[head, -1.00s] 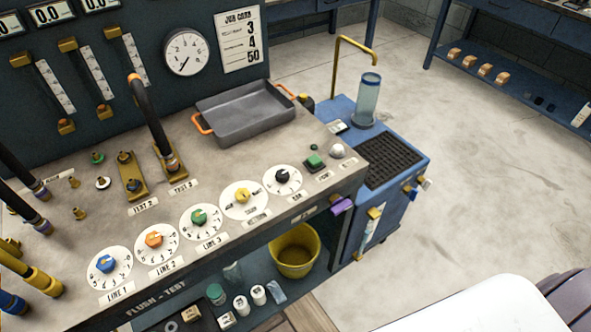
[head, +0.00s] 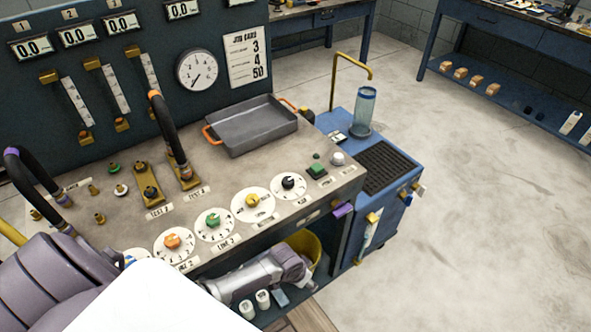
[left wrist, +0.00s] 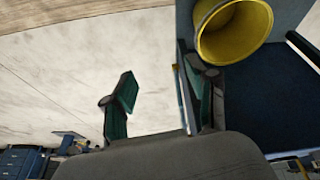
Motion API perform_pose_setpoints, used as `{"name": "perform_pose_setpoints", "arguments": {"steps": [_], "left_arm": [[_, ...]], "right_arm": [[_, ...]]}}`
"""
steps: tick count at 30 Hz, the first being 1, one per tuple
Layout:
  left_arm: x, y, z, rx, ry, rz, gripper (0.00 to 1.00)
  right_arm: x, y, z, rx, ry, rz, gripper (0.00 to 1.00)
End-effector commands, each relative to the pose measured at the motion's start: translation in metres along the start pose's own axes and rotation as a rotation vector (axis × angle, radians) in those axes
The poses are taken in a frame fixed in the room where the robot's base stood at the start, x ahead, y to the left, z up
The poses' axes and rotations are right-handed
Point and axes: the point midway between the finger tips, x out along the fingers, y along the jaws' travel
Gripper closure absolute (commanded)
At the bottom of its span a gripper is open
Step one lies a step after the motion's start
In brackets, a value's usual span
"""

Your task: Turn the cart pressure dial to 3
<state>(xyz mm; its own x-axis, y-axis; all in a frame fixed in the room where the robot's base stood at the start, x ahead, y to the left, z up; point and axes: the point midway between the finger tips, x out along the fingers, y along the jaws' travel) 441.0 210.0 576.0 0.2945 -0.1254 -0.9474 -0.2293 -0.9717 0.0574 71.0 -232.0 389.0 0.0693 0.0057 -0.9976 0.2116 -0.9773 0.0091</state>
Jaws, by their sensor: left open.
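Several knobs on white round scales line the bench front: orange (head: 172,241), green (head: 213,220), yellow (head: 252,201) and black (head: 289,183). The labels under the yellow and black ones are too blurred to read, so I cannot tell which is the cart pressure dial. A job card (head: 246,57) on the panel reads 3, 4, 50. My left gripper (head: 306,282) is in front of the lower shelf, below the dials and touching none. In the left wrist view it (left wrist: 160,100) is open and empty. My right gripper is out of view.
A yellow bucket (head: 313,246) is partly hidden behind my left gripper; it also shows in the left wrist view (left wrist: 235,30). A grey tray (head: 250,127) lies on the bench. A blue cart (head: 375,215) with a glass cylinder (head: 364,107) stands at the right. Floor beyond is clear.

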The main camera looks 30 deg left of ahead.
Motion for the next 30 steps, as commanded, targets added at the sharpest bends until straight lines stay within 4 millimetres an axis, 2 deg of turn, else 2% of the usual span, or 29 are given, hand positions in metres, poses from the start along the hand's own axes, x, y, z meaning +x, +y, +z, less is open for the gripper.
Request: {"name": "perform_pose_setpoints", "arguments": {"steps": [1,3,4,6,9,13,17,23,27,30], "left_arm": [[-0.041,0.008,-0.045,0.038,0.023,0.023,0.42],[-0.085,0.025,-0.082,0.086,0.022,0.060,0.42],[-0.103,0.031,-0.093,0.108,0.019,0.072,0.42],[-0.144,0.046,-0.114,0.167,0.006,0.096,0.42],[-0.202,0.060,-0.133,0.260,-0.030,0.111,0.42],[-0.250,0.057,-0.143,0.337,-0.096,0.094,0.42],[-0.280,0.034,-0.154,0.351,-0.161,0.055,0.42],[-0.329,-0.030,-0.181,0.253,-0.251,-0.028,0.42],[-0.372,-0.076,-0.195,0.134,-0.295,-0.068,0.42],[-0.393,-0.096,-0.198,0.067,-0.312,-0.076,0.42]], "right_arm": [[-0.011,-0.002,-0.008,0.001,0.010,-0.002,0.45],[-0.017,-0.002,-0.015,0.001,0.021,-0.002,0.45],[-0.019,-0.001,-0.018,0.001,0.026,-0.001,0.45],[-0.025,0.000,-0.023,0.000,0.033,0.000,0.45],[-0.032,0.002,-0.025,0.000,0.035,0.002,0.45],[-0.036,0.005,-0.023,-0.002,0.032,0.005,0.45],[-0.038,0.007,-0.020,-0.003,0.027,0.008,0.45],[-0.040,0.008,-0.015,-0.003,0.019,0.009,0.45],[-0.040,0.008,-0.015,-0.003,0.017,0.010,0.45],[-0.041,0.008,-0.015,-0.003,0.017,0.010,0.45]]}}
